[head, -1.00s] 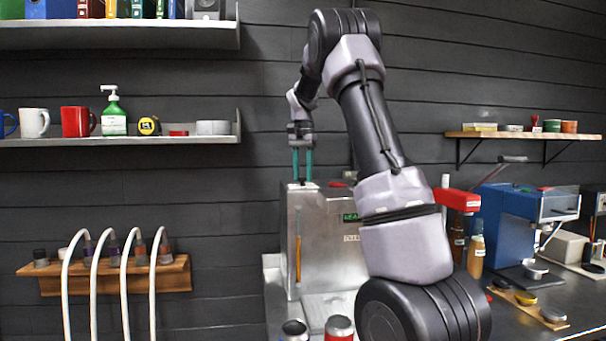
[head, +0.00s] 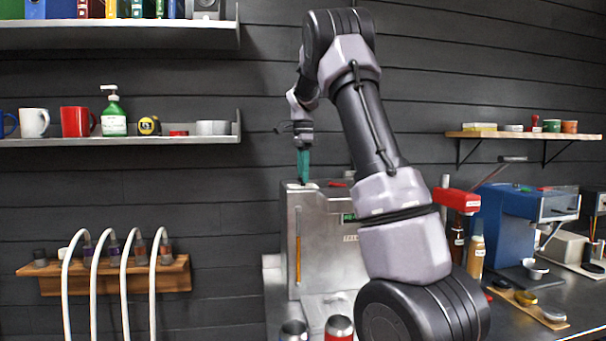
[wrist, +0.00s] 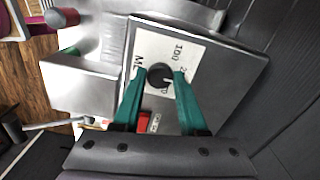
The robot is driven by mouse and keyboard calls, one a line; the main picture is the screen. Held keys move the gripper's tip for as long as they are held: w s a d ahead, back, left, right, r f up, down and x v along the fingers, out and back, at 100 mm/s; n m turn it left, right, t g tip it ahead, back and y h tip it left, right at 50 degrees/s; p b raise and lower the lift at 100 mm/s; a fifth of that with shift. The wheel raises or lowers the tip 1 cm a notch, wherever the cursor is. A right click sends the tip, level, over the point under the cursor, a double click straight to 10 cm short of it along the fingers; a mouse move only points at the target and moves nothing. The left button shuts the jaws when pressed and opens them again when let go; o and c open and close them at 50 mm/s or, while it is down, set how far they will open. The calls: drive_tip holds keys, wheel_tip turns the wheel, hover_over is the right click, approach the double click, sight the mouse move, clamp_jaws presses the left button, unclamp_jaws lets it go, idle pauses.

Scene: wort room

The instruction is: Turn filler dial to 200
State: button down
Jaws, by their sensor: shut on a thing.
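The filler is a steel box (head: 327,255) on the counter, with a small green display on its front, partly hidden by my arm. On its top, the wrist view shows a dark round dial (wrist: 159,76) with a pale pointer mark, on a white label plate (wrist: 180,49) with partly readable print. My gripper (wrist: 160,79) points down at the box top with its green fingers closed on both sides of the dial. It also shows in the head view (head: 304,181). I cannot read which number the pointer meets.
A red item (head: 337,184) lies on the box top. Two cups (head: 339,327) stand in front of the box. A blue machine (head: 505,220) and bottles (head: 476,250) are to the right. Shelves hang on the left wall above several white hoses (head: 157,280).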

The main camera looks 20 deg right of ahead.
idle(0.3)
drive_tip(key=shift+c, duration=2.2)
unclamp_jaws()
drive_tip(key=shift+r, duration=0.1)
wheel_tip(320, 180, up, 11)
drive_tip(key=shift+f, duration=0.2)
